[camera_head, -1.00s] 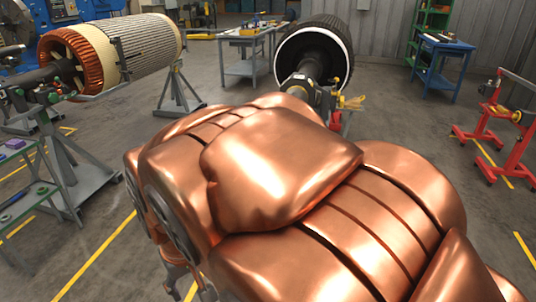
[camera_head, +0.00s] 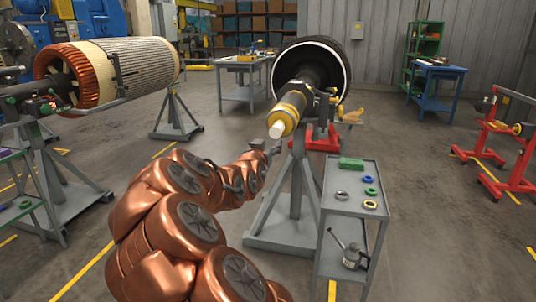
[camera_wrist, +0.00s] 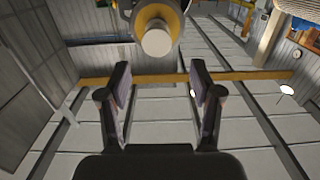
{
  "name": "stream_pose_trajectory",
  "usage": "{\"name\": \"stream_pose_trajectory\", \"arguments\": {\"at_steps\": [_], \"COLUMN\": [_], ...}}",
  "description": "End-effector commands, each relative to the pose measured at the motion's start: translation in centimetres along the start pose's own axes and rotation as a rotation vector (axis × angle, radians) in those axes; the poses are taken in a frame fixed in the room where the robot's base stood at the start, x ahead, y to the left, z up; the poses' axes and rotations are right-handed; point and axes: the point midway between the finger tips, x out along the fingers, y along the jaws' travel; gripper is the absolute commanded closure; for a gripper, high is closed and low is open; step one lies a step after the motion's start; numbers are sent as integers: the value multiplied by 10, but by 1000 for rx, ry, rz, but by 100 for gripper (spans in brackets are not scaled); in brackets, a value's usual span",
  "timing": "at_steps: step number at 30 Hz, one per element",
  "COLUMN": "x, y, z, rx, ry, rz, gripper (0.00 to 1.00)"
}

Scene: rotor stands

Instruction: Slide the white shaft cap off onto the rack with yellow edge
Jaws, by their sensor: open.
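The white shaft cap (camera_head: 277,129) sits on the near end of a dark rotor shaft, in front of a yellow ring (camera_head: 289,106). In the wrist view the cap (camera_wrist: 157,40) is at the top middle, beyond and between the finger lines. My gripper (camera_head: 268,147) is just below and left of the cap in the head view, small and partly unclear. In the wrist view my gripper (camera_wrist: 159,80) is open, with nothing between its fingers. I cannot make out a yellow edge on the grey rack (camera_head: 354,209) right of the shaft stand.
The rack top holds a green block (camera_head: 351,163) and several rings. A grey stand (camera_head: 294,200) supports the shaft beside my arm. A copper-wound rotor (camera_head: 110,72) is at left. Red stands (camera_head: 497,150) are at far right. Open floor lies between rack and red stands.

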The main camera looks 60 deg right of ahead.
Motion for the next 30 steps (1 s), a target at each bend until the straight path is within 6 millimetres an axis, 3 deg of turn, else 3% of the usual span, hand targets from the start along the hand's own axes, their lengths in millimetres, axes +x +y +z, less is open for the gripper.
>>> {"name": "stream_pose_trajectory", "arguments": {"at_steps": [8,30], "x": [17,97], "y": [6,5], "z": [-6,-6], "rx": [-3,-2], "ry": [35,29], "rz": [10,7], "gripper": [35,35]}}
